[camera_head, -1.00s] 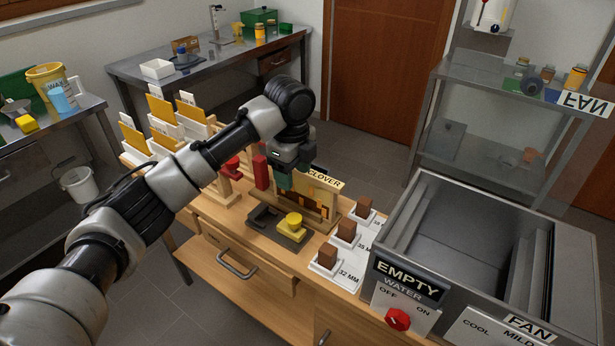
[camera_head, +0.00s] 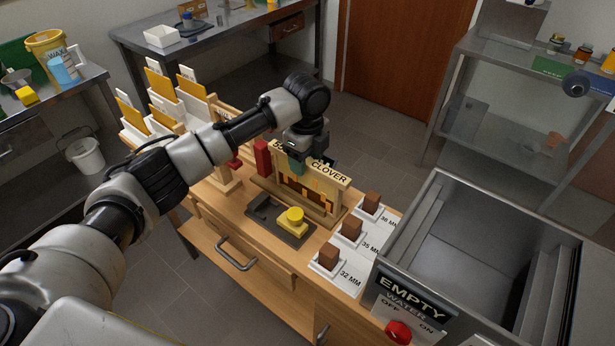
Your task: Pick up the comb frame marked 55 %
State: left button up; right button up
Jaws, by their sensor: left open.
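A wooden comb frame (camera_head: 318,197) with patchy orange and brown comb stands upright in a wooden holder on the bench. Its pale top bar reads "CLOVER" at the right, and a "5" shows at its left end; the rest of the marking is hidden behind my gripper. My left gripper (camera_head: 310,162) is open, pointing down right at the top bar of this frame. I cannot tell whether its fingers touch the bar. My right gripper is not in view.
A dark tray with a yellow block (camera_head: 291,219) lies in front of the frame. Brown blocks on white cards marked in MM (camera_head: 345,272) stand to the right, beside a large metal tank (camera_head: 418,225). A red block (camera_head: 262,157) and a rack of cards stand left.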

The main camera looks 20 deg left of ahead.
aim_at(307, 181)
pick_arm(q)
jog(key=shift+f, duration=1.65)
jog(key=shift+d+r, duration=0.1)
grip_shut()
